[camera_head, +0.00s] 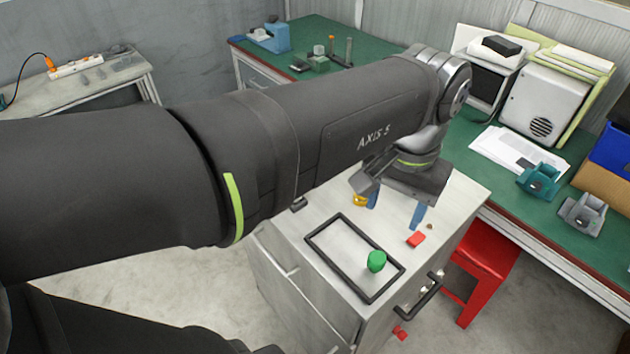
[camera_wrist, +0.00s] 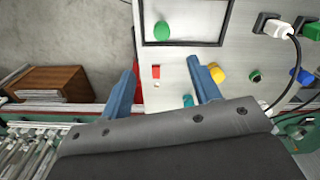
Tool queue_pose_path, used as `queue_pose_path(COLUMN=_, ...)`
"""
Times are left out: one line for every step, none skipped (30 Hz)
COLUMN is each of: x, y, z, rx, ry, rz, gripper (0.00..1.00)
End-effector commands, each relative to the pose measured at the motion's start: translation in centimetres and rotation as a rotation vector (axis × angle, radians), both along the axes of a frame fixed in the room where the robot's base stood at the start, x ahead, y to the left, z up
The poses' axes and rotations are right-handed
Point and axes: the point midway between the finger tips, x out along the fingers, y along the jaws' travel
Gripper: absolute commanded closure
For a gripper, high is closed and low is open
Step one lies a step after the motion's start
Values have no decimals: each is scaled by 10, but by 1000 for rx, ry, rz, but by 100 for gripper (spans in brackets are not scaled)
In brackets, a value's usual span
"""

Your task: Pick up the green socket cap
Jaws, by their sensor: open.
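A bright green rounded piece (camera_head: 376,261) stands inside a black rectangular frame (camera_head: 324,256) on a light cabinet top. It also shows in the wrist view (camera_wrist: 162,30), near the top edge. A smaller dark green round piece (camera_wrist: 255,76) lies to the right of my fingers in the wrist view. I cannot tell for sure which of the two is the socket cap. My gripper (camera_head: 393,216) has its blue fingers spread wide with nothing between them. It is above the cabinet top, behind the frame in the head view. Both green pieces are clear of the fingers.
A red block (camera_head: 416,239) and a yellow piece (camera_head: 360,200) lie near my fingers. The wrist view shows a teal piece (camera_wrist: 187,100), a blue piece (camera_wrist: 300,75) and a white plug (camera_wrist: 273,27). A red stool (camera_head: 483,262) stands right of the cabinet.

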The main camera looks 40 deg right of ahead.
Motion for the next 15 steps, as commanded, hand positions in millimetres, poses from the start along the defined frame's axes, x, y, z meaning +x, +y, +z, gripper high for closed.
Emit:
queue_pose_path(x=0, y=0, z=-8, rx=4, ry=0, rz=-1, gripper=43)
queue_pose_path(x=0, y=1, z=-14, rx=6, ry=1, rz=0, gripper=43)
queue_pose_path(x=0, y=1, z=-23, rx=6, ry=1, rz=1, gripper=43)
queue_pose_path(x=0, y=1, z=-30, rx=7, ry=1, rz=1, gripper=43)
queue_pose_path(x=0, y=1, z=-36, rx=6, ry=1, rz=2, gripper=43)
queue_pose_path(x=0, y=1, z=-45, rx=6, ry=1, rz=2, gripper=43)
queue_pose_path(x=0, y=1, z=-52, rx=7, ry=1, rz=2, gripper=43)
queue_pose_path(x=0, y=0, z=-58, rx=6, ry=1, rz=3, gripper=43)
queue_pose_path(x=0, y=1, z=-67, rx=7, ry=1, rz=3, gripper=43)
queue_pose_path(x=0, y=1, z=-73, rx=6, ry=1, rz=3, gripper=43)
queue_pose_path(x=1, y=0, z=-80, rx=6, ry=1, rz=3, gripper=43)
queue_pose_path(x=1, y=0, z=-87, rx=7, ry=1, rz=3, gripper=43)
queue_pose_path(x=1, y=0, z=-92, rx=5, ry=0, rz=4, gripper=43)
queue_pose_path(x=1, y=0, z=-97, rx=5, ry=0, rz=4, gripper=43)
queue_pose_path(x=1, y=0, z=-103, rx=5, ry=0, rz=4, gripper=43)
